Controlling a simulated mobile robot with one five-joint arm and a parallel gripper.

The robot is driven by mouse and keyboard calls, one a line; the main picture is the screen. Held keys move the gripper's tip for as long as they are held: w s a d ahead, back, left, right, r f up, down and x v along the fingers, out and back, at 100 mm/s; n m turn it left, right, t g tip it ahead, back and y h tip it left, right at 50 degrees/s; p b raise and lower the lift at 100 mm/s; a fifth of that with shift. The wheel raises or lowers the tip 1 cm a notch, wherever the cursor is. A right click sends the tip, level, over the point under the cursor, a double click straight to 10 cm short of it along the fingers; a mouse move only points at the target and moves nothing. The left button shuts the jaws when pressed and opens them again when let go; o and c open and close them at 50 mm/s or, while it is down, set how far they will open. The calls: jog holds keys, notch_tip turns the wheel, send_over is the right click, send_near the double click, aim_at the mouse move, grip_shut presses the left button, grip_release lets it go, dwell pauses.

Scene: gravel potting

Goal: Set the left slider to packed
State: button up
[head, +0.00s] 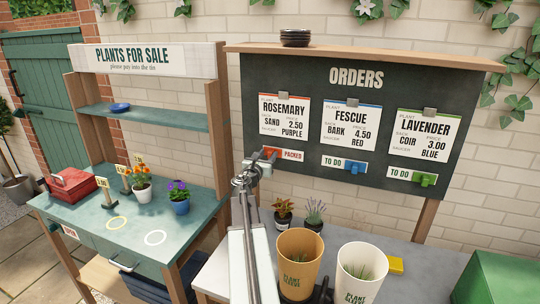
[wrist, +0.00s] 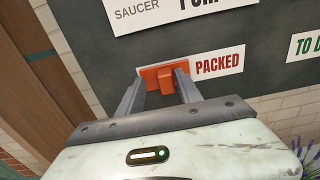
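The left slider's orange knob (head: 271,152) is at the left end of its white strip, under the ROSEMARY card (head: 284,118). The word PACKED (head: 293,155) shows to its right. In the wrist view the orange knob (wrist: 165,82) has a raised grip in its middle, and PACKED (wrist: 218,63) is readable beside it. My gripper (head: 262,158) is at the board by this knob. Its two fingers (wrist: 160,86) stand on either side of the raised grip, with small gaps visible, so it looks open.
The blue slider (head: 361,167) and green slider (head: 428,180) are at the right ends of their strips, each showing TO DO. Below the board (head: 400,92) stand two small plants, a tan pot (head: 299,262) and a white pot (head: 359,275). A sales stand (head: 149,52) is left.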

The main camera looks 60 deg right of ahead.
jog(key=s+a, duration=0.1)
jog(key=a, duration=0.6)
jog(key=shift+a, duration=0.4)
jog(key=w+a+n+t+y, duration=0.2)
jog(key=w+a+n+t, duration=0.15)
jog(key=w+a, duration=1.05)
jog(key=w+a+f+m+t+y, duration=0.15)
jog(key=w+a+f, duration=0.3)
jog(key=a, duration=0.45)
jog(key=w+a+f+m+y, duration=0.25)
jog(key=w+a, duration=0.25)
jog(key=a, duration=0.4)
jog(key=s+a+f+m+g+y, duration=0.2)
jog(key=a+f+m+y, duration=0.4)
jog(key=a, duration=0.7)
jog(key=s+a+f+m+g+y, duration=0.25)
jog(key=a+f+m, duration=0.25)
jog(key=a+f, duration=0.5)
jog(key=s+a+m+g+y, duration=0.3)
jog(key=s+a+m, duration=0.5)
jog(key=a, duration=0.2)
jog(key=shift+s+a+f, duration=0.25)
jog(key=shift+f, duration=0.15)
